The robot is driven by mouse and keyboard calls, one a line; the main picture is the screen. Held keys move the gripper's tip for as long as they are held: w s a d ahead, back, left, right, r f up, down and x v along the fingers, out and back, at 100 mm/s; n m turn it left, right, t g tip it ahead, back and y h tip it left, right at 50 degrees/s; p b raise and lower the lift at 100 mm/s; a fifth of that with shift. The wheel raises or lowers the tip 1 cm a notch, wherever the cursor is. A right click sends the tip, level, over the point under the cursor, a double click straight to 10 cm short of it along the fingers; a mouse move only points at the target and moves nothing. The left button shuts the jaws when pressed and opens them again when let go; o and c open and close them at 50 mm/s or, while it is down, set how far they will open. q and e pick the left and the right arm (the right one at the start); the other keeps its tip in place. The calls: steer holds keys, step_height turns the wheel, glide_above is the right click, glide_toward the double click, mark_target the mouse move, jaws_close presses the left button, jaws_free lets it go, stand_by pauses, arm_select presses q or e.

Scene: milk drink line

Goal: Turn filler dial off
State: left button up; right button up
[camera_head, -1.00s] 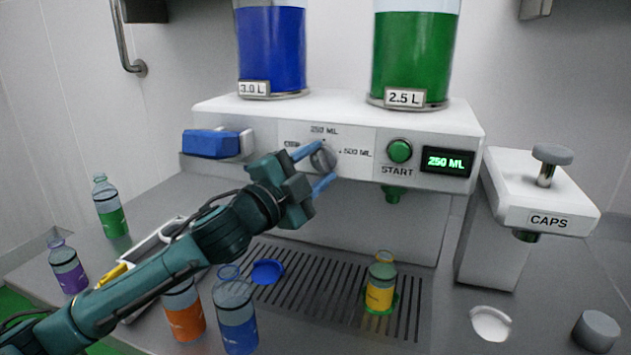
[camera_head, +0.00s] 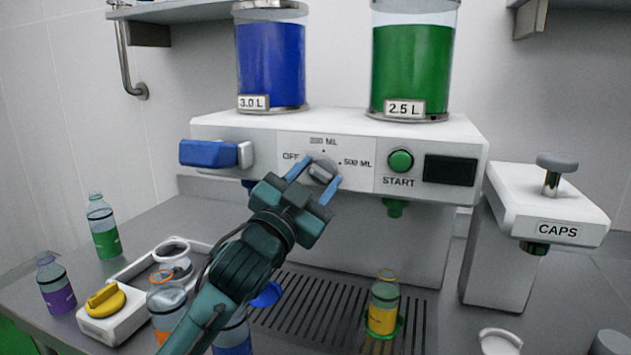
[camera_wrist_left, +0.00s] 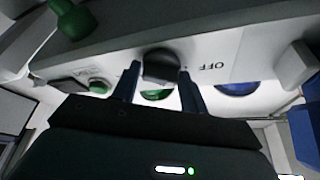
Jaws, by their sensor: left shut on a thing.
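The display (camera_head: 450,170) on the right of the panel is dark. My right gripper is not in view.
The green START button (camera_head: 400,161) sits right of the dial, and a blue lever (camera_head: 208,153) left of it. Several other bottles stand at the left. The caps dispenser (camera_head: 545,205) is at the right.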

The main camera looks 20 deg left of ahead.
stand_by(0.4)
arm_select(q)
steer(key=o, duration=0.8)
steer(key=shift+o, duration=0.2)
steer(key=b+v, duration=0.2)
steer(key=v, duration=1.1)
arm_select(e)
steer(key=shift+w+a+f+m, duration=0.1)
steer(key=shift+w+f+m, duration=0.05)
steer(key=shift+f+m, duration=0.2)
arm_select(q)
steer(key=shift+f, duration=0.1)
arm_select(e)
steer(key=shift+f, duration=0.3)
arm_select(q)
steer(key=shift+s, duration=0.1)
